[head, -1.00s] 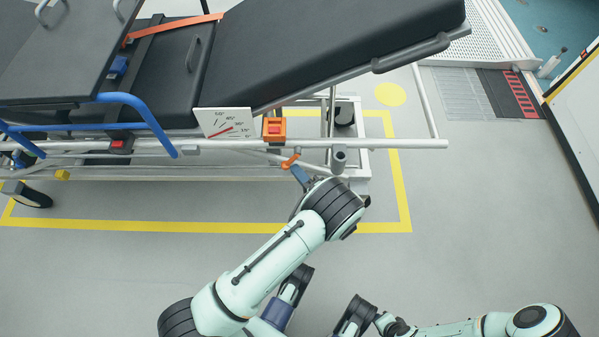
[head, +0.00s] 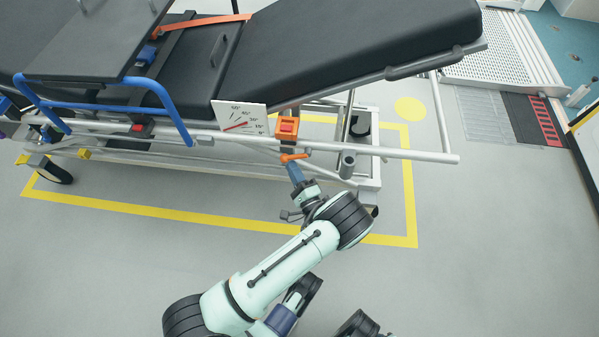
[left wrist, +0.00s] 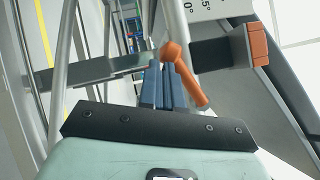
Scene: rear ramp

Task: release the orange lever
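The orange lever (head: 295,157) sits on the stretcher's side rail, just below an orange block (head: 287,129). In the left wrist view the lever (left wrist: 188,78) has a round hub, and its handle slants down to the right. My left gripper (head: 294,172) reaches up to the lever from below. Its blue fingers (left wrist: 163,82) are close together at the hub, with the handle along their right side. I see no lever part clearly between them, and contact is hard to tell. My right gripper is out of view.
The stretcher's black padded top (head: 345,50) slopes up to the right above the lever. A white angle gauge (head: 239,117) and a blue side rail (head: 110,82) are to the left. A metal rail (head: 420,156) extends right. Grey floor is clear in front.

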